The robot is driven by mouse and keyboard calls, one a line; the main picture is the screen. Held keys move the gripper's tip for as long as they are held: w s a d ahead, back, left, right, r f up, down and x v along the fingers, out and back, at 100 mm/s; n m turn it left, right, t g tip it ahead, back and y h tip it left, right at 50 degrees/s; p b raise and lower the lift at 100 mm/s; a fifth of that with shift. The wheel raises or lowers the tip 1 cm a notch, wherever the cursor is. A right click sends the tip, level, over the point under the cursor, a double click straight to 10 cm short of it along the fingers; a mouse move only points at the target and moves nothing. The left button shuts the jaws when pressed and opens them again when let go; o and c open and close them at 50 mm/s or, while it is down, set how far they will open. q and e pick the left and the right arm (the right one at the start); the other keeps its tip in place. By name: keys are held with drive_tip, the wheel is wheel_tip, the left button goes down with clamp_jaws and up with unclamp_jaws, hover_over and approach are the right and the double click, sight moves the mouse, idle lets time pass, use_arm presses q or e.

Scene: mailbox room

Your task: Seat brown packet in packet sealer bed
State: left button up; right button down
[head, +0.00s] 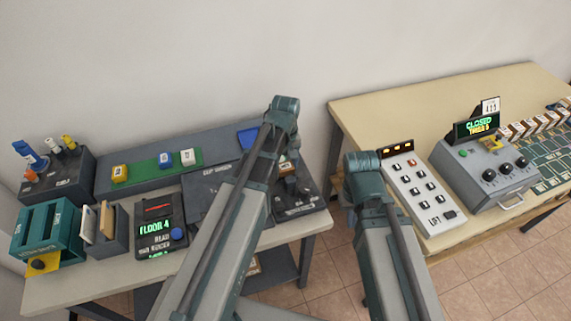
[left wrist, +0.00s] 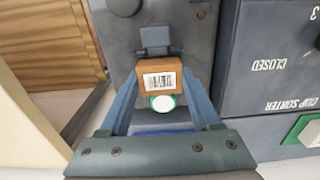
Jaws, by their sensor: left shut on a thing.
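The brown packet (left wrist: 158,80), a small box with a white barcode label, is between the fingers of my left gripper (left wrist: 158,68) in the left wrist view. The gripper is shut on it. The packet is over the dark grey packet sealer (left wrist: 197,40); I cannot tell whether it touches the bed or is just above it. A white round button with a green rim (left wrist: 162,103) shows by the packet's near edge. In the head view the sealer (head: 305,207) is at the left table's right end, partly hidden by my left arm. My right gripper is out of view; only its arm shows.
A dark sorter panel (head: 205,190) lies left of the sealer. A floor display box (head: 158,228), a teal rack (head: 45,232) and a back shelf with coloured blocks (head: 138,172) fill the left table. The right table (head: 375,112) holds a keypad panel (head: 418,190) and a grey console (head: 485,170).

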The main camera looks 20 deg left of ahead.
use_arm(q)
drive_tip(key=shift+f, duration=0.25)
drive_tip(key=shift+f+b, duration=0.7)
drive_tip(key=shift+b, duration=0.25)
drive_tip(key=shift+f, duration=0.1)
drive_tip(key=o, duration=1.5)
drive_tip(key=shift+c, duration=0.2)
